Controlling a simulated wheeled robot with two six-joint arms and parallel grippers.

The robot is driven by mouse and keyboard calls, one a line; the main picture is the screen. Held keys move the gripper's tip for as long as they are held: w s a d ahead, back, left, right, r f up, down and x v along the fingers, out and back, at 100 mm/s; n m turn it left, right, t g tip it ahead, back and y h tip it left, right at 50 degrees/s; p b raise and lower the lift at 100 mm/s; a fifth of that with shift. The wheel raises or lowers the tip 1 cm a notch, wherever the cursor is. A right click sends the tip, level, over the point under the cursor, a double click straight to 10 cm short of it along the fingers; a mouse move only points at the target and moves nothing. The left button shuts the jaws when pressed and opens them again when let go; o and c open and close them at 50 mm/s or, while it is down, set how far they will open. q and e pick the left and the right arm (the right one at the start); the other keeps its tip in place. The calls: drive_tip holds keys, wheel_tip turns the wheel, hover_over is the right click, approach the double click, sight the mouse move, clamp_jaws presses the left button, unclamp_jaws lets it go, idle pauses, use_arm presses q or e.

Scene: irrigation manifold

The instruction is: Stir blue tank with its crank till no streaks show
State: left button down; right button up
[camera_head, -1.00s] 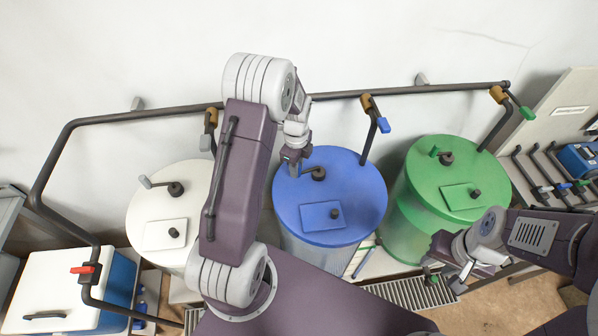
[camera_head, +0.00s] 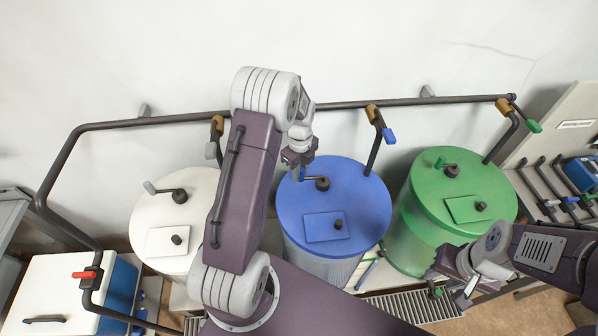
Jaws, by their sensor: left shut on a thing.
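The blue tank (camera_head: 350,215) stands in the middle, its round blue lid closed and a square hatch with a black knob on top. Its crank (camera_head: 320,183) rises from a dark hub near the back of the lid and points left. My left gripper (camera_head: 298,172) is shut on the crank's handle end at the lid's back left. The fingers mostly hide the handle. My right gripper (camera_head: 462,295) is low in front of the green tank, and its jaws are too small and partly covered to judge. The liquid and any streaks are hidden under the lid.
A white tank (camera_head: 160,215) stands left and a green tank (camera_head: 455,200) right, each with its own crank. A dark pipe (camera_head: 370,104) with valves runs behind them. A white-lidded blue box (camera_head: 60,290) is at lower left. A floor grate (camera_head: 410,308) lies in front.

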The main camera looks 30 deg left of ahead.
use_arm(q)
drive_tip(key=c, duration=1.3)
unclamp_jaws()
drive_tip(key=shift+s+d+f, duration=0.15)
drive_tip(key=shift+s+f, duration=0.1)
drive_tip(key=shift+f, duration=0.05)
drive_tip(key=shift+o, duration=0.2)
drive_tip(key=shift+w+r, duration=0.1)
drive_tip(key=shift+w, duration=0.4)
wheel_tip(320, 180, up, 9)
drive_tip(key=shift+s+d+f+b, duration=0.1)
drive_tip(key=shift+f+b, duration=0.1)
drive_tip(key=shift+b, duration=0.65)
drive_tip(key=shift+r, duration=0.15)
drive_tip(key=n+b, duration=0.2)
drive_tip(key=n, duration=0.1)
drive_tip(key=shift+s+f+n+b, duration=0.25)
drive_tip(key=shift+f+n+b, duration=0.1)
drive_tip(key=shift+n+b, duration=0.05)
drive_tip(key=shift+s+r+n, duration=0.1)
drive_tip(key=shift+s+n, duration=0.05)
drive_tip(key=shift+n, duration=0.35)
drive_tip(key=shift+d+r, duration=0.1)
drive_tip(key=shift+r, duration=0.05)
wheel_tip(320, 180, down, 9)
drive_tip(key=shift+p, duration=1.2)
use_arm(e)
wheel_tip(320, 180, down, 2)
drive_tip(key=shift+w+f, duration=0.15)
drive_tip(key=shift+f, duration=0.05)
